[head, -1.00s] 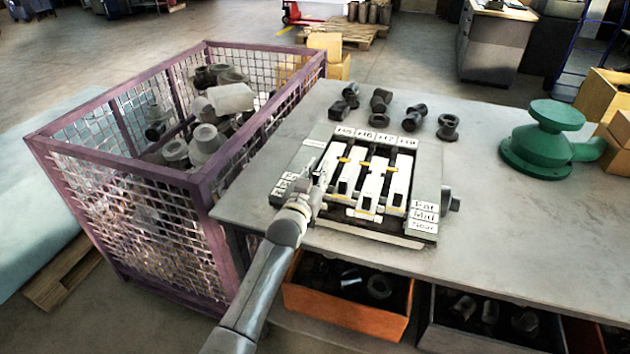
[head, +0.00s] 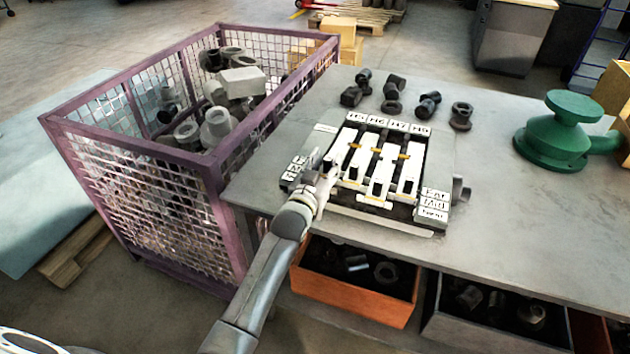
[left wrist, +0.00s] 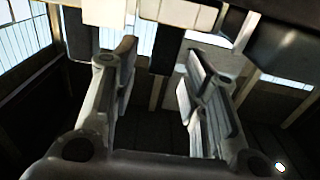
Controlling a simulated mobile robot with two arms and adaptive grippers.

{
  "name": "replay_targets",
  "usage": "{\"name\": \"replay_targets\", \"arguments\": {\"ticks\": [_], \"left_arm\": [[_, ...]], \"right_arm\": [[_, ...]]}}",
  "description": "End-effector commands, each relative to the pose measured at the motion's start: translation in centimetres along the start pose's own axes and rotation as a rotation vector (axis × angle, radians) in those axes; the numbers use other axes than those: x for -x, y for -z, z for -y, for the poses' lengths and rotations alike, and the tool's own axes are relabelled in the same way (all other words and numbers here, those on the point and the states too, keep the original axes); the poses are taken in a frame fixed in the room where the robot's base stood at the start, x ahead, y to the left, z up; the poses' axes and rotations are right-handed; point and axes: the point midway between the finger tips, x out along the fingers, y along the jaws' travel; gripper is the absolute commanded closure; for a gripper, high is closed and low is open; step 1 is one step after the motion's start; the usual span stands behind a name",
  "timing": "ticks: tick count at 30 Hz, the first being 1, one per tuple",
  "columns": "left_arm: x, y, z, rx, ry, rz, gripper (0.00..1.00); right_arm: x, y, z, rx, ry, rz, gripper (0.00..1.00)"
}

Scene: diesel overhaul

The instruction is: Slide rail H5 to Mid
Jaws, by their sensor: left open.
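The rail fixture (head: 397,217) lies on the table, with labels H5 to H8 along its back edge. Rail H5 (head: 341,146) is the leftmost white bar in the head view. Far, Mid and Near labels (head: 433,203) sit at its front right corner. My left gripper (head: 328,178) is at the front left of the fixture, by the near end of H5, and partly hides it. In the left wrist view its two fingers (left wrist: 161,75) are apart with nothing gripped between them. White bar ends (left wrist: 180,12) show beyond the fingertips; which rail each is, I cannot tell. My right gripper is out of view.
Several dark fittings (head: 393,87) stand behind the fixture. A green round part (head: 554,135) stands at the right. A purple mesh crate (head: 214,190) full of parts adjoins the table's left side. Orange (head: 354,300) and grey bins sit under the front edge.

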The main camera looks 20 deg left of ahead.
Motion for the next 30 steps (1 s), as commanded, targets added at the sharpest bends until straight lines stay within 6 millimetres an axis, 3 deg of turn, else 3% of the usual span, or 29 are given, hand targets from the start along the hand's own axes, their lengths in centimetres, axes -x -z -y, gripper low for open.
{"name": "replay_targets", "arguments": {"ticks": [9,15,30], "left_arm": [[6.0,-0.1,0.0,-0.001,0.0,0.001,0.59],[8.6,0.0,0.0,-0.001,0.0,0.0,0.59],[9.5,0.0,0.0,0.0,0.0,0.0,0.59]], "right_arm": [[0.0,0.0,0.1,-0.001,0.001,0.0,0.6],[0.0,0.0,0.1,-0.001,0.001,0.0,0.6],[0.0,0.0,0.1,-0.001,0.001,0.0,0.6]]}}
